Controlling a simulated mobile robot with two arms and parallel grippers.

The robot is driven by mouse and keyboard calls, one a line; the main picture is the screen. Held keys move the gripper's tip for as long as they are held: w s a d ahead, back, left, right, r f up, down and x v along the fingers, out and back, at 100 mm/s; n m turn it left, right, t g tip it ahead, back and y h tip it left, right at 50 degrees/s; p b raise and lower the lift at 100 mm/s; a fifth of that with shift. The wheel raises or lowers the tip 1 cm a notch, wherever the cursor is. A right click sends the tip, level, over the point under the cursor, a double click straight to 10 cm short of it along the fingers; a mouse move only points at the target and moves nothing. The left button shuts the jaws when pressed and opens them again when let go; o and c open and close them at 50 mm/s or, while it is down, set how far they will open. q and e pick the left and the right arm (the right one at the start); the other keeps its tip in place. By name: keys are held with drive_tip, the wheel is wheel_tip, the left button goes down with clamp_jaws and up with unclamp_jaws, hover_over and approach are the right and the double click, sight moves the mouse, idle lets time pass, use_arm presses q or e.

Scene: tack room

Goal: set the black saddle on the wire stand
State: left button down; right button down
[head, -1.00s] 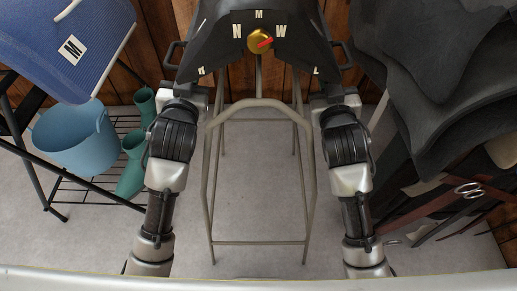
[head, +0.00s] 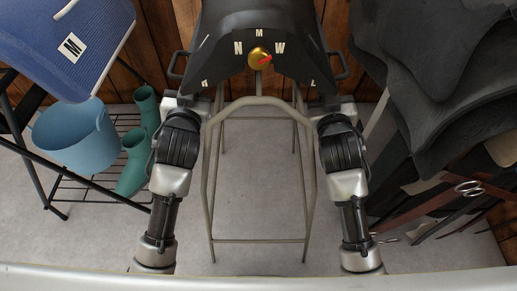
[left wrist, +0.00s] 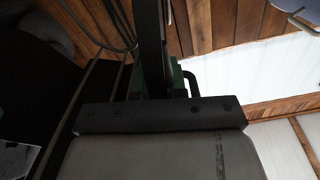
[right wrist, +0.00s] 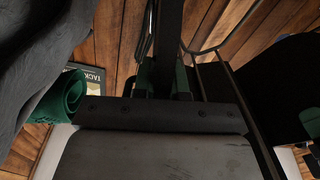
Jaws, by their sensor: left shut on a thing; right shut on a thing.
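The black saddle (head: 222,42), with white letters and a gold dial with a red pointer on its front, is at the top middle of the head view. It is held level above the wire stand (head: 260,103), a grey-brown tube frame; its underside is hidden, so I cannot tell whether it touches the stand. My left gripper (head: 187,98) is shut at the saddle's left side and my right gripper (head: 331,101) at its right side, by the black side handles. The fingertips are mostly hidden. Dark saddle surface fills part of both wrist views.
At left are a blue pad (head: 60,42), a blue bucket (head: 75,140) and green boots (head: 133,165) by a black wire rack (head: 95,185). Floor between the stand legs is clear.

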use_arm(q)
drive_tip(key=shift+f, duration=0.65)
use_arm(e)
drive_tip(key=shift+f, duration=0.65)
use_arm(q)
drive_tip(key=c, duration=1.6)
unclamp_jaws()
drive_tip(key=shift+f, duration=0.3)
use_arm(e)
drive_tip(key=c, duration=1.6)
unclamp_jaws()
drive_tip(key=shift+f, duration=0.35)
use_arm(q)
drive_tip(key=o, duration=0.4)
drive_tip(key=shift+s+r, duration=0.1)
drive_tip(key=shift+s, duration=0.05)
use_arm(e)
drive_tip(key=o, duration=0.4)
drive_tip(key=shift+s+r, duration=0.15)
use_arm(q)
drive_tip(key=shift+o, duration=0.2)
use_arm(e)
drive_tip(key=shift+o, duration=0.2)
use_arm(q)
drive_tip(key=o, duration=0.8)
